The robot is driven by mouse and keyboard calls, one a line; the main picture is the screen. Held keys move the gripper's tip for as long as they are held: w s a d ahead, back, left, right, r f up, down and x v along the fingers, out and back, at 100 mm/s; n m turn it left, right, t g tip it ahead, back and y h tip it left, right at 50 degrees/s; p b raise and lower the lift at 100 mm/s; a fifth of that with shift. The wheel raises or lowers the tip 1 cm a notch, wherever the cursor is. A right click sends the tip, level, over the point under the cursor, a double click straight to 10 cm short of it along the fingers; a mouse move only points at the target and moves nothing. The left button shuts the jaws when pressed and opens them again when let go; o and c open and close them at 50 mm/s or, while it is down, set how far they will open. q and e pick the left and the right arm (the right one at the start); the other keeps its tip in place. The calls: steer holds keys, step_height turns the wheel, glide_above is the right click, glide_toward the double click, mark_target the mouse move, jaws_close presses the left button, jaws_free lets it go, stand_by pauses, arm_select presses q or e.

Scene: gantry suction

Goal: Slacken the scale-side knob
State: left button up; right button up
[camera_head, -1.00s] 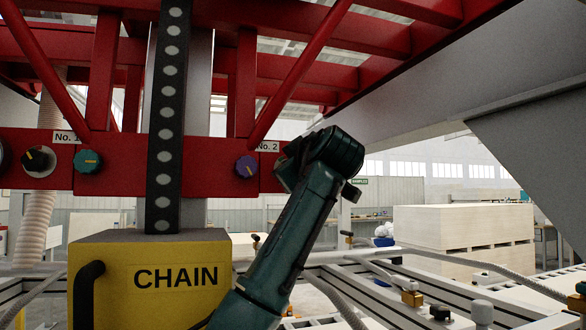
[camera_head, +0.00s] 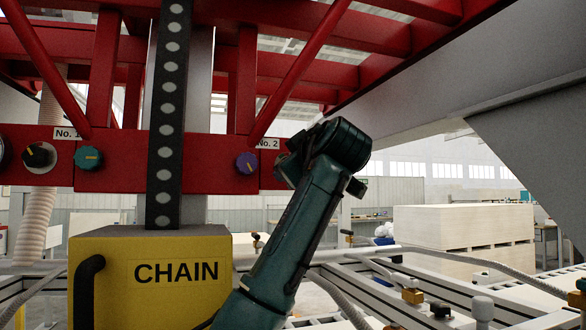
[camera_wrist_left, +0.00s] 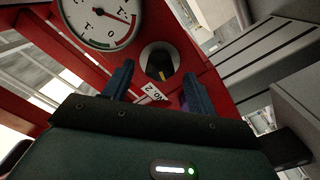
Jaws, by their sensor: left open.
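In the left wrist view a black knob (camera_wrist_left: 160,62) with a yellow mark sits on a round grey plate in the red beam. A white dial gauge (camera_wrist_left: 98,20) with a red needle is beside it. My left gripper (camera_wrist_left: 158,69) is open; its two fingers point toward the knob, one on either side in the picture. I cannot tell the gap left. In the head view my left arm's wrist hides this knob and gauge. A purple knob (camera_head: 246,163) and a "No. 2" label (camera_head: 268,143) show left of the wrist. My right gripper is out of view.
A black knob (camera_head: 38,157), a "No. 1" label (camera_head: 67,134) and a teal knob (camera_head: 88,157) are on the beam's left part. A yellow CHAIN box (camera_head: 150,300) and a dotted black strip (camera_head: 165,130) stand in front. Pale stacked boards (camera_head: 465,228) are behind, right.

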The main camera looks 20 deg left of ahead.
arm_select(q)
steer(key=b+v, duration=0.3)
steer(key=v, duration=0.8)
steer(key=shift+s+d, duration=0.2)
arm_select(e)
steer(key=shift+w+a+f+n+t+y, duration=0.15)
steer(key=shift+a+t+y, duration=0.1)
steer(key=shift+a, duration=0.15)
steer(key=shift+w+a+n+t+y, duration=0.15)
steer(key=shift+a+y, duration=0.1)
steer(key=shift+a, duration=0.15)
